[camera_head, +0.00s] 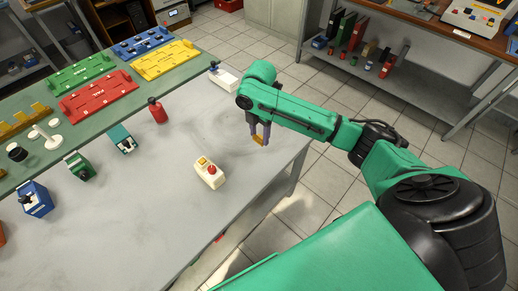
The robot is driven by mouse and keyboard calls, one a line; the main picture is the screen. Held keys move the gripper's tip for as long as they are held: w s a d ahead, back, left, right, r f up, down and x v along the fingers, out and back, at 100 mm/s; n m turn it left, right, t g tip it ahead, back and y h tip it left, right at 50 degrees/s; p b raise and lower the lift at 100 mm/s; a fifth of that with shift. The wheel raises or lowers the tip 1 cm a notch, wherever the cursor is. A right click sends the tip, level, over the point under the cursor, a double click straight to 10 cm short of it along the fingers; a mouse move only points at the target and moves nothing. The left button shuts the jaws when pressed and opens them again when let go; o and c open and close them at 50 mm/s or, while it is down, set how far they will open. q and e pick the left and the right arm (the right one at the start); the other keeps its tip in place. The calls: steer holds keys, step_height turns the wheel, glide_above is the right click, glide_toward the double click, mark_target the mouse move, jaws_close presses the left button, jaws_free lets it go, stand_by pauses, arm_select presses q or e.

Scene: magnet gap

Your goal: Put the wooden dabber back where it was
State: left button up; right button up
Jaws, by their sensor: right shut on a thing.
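My right gripper (260,136) hangs pointing down near the right edge of the grey table (185,225). It is shut on a small orange-brown wooden piece, which looks like the wooden dabber (257,140). Only a small part of the dabber shows between the fingers. It seems to be held above the table, but the exact height is hard to tell. My left gripper is not in view.
A white block with a red knob (210,173) stands left of and nearer than the gripper. The table's front middle is clear.

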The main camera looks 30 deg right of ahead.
mark_target(259, 156)
step_height(259, 156, down, 9)
steer(key=shift+w+f, duration=0.1)
steer(key=shift+f, duration=0.1)
steer(key=o, duration=1.2)
steer(key=shift+r, duration=0.1)
step_height(259, 156, up, 12)
steer(key=shift+r, duration=0.15)
